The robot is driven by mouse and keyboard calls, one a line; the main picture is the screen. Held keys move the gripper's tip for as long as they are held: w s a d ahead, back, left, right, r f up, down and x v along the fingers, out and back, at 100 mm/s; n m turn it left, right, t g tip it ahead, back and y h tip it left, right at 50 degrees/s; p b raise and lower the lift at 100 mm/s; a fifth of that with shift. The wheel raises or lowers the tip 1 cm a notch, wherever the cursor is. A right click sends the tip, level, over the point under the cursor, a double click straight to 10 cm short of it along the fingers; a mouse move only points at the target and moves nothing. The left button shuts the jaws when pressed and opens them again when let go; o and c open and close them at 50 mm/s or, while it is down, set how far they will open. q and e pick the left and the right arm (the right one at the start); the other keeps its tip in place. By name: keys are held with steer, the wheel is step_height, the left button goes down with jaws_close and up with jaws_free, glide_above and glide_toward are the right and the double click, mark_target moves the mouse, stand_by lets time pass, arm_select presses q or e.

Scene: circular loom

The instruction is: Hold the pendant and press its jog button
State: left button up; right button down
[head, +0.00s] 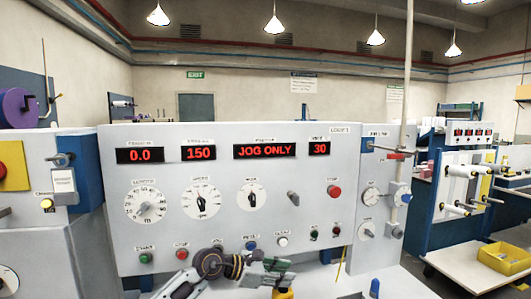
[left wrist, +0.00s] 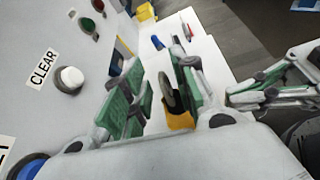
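My left gripper (head: 283,266) is in front of the lower edge of the grey control panel, pointing right. In the left wrist view its two green-padded fingers (left wrist: 158,92) stand apart, with a gap showing between them. A small yellow-orange body (left wrist: 178,119) with a dark grey upright part (left wrist: 167,92) appears between the fingers, nearer the right one. It looks like the pendant; I cannot make out its jog button or any contact. A bit of yellow (head: 283,294) shows below the gripper in the head view. A grey linkage with green, seemingly my right gripper (left wrist: 243,95), is close by on the right.
The control panel (head: 120,235) with dials, buttons and a "JOG ONLY" display stands close behind my left gripper. The white CLEAR button (left wrist: 70,79) is near its left finger. A pale shelf (left wrist: 203,47) holds small tools. A yellow bin (head: 505,257) is at right.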

stand_by(0.4)
arm_select(q)
steer(key=v, duration=1.2)
stand_by(0.3)
stand_by(0.4)
